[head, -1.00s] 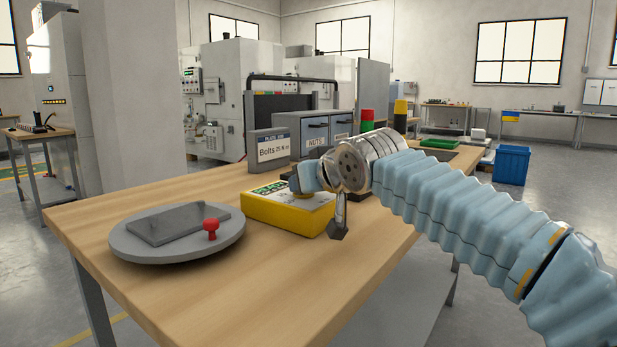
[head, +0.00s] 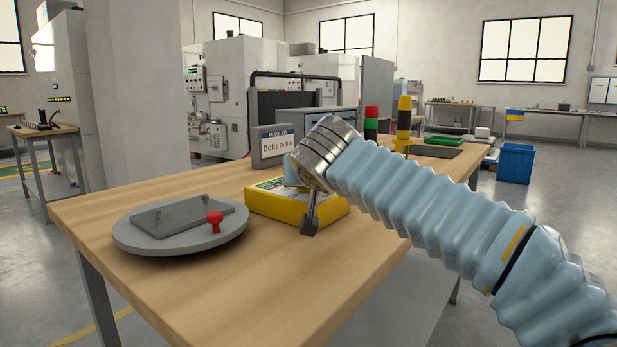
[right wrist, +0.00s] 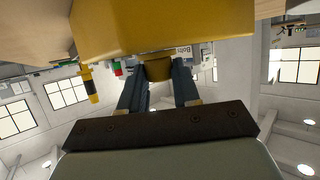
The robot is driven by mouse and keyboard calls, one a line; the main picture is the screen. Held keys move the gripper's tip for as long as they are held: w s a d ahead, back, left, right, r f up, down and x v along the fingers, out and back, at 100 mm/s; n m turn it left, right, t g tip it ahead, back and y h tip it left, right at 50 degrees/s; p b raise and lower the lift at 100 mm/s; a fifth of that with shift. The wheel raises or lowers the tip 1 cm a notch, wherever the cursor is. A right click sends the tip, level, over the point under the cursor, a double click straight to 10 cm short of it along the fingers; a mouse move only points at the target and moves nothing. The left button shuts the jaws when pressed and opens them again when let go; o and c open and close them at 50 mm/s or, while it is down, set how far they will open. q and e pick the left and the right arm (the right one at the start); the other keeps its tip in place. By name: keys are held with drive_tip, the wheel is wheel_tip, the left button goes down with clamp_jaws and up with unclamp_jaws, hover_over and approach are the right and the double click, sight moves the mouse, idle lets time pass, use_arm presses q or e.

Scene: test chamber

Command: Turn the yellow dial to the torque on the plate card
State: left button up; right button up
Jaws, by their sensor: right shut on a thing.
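The yellow box (head: 284,206) sits on the wooden bench, with a label and a partly covered green display on top that I cannot read. The plate card (head: 276,146) stands behind it and reads "Bolts" with a torque in the twenties of N m; its last digit is too small to be sure of. My right gripper (right wrist: 161,80) is shut on the yellow dial (right wrist: 159,69), which shows between its two fingers in the right wrist view. In the head view my wrist hides the dial. My left gripper is not in view.
A grey round turntable (head: 150,240) with a flat plate (head: 182,216) and red knob (head: 214,219) stands left of the box. The bench front is clear.

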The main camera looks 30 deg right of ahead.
drive_tip(key=shift+f, duration=0.25)
drive_tip(key=o, duration=1.1)
drive_tip(key=shift+c, duration=0.2)
drive_tip(key=shift+r, duration=0.1)
drive_tip(key=shift+r, duration=0.1)
drive_tip(key=shift+s+a+r, duration=0.15)
drive_tip(key=shift+s+a, duration=0.05)
drive_tip(key=shift+s, duration=0.15)
drive_tip(key=v, duration=1.3)
drive_tip(key=shift+d, duration=0.1)
